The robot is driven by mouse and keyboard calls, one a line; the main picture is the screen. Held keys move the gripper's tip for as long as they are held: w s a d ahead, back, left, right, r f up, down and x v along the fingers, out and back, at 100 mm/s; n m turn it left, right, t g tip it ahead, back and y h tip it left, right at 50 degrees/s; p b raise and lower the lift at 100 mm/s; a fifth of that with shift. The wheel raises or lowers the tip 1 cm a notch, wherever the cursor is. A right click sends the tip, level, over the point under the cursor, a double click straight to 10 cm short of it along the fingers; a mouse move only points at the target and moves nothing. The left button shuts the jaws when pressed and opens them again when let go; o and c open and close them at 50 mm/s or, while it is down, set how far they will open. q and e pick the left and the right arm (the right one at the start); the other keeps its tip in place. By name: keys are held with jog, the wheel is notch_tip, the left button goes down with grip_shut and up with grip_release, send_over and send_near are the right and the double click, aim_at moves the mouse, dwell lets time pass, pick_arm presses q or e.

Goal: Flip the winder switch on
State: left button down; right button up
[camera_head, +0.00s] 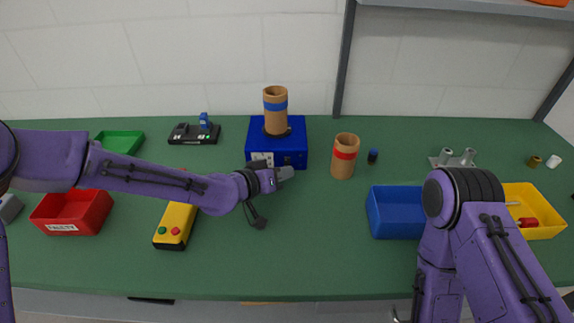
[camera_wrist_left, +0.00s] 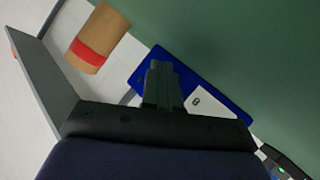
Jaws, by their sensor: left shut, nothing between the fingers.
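The blue box (camera_head: 293,134), which looks like the winder, stands at the back middle with a cardboard tube with a blue band (camera_head: 275,115) upright on top. Its front has a white label (camera_head: 262,158) and small dark marks to the right; I cannot tell which is the switch. My left gripper (camera_head: 286,173) is shut and empty, just in front of the box's lower front. In the left wrist view the shut fingers (camera_wrist_left: 161,84) cover part of the blue box (camera_wrist_left: 226,100), with its white label (camera_wrist_left: 199,101) beside them. I cannot tell whether they touch. My right gripper is out of view.
A tube with a red band (camera_head: 344,158) stands right of the box; it also shows in the wrist view (camera_wrist_left: 98,38). A yellow button box (camera_head: 177,220) lies under my left forearm. Red (camera_head: 60,226), blue (camera_head: 395,213) and yellow (camera_head: 540,203) trays stand around. The middle front is clear.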

pick_arm(q)
jog(key=shift+w, duration=0.25)
dwell(0.3)
jog(key=shift+s, duration=0.75)
jog(key=s, duration=0.1)
jog(key=s+p, duration=0.1)
jog(key=s, duration=0.2)
jog(key=shift+r, duration=0.35)
jog(key=shift+s+p, duration=0.3)
jog(key=shift+s, duration=0.15)
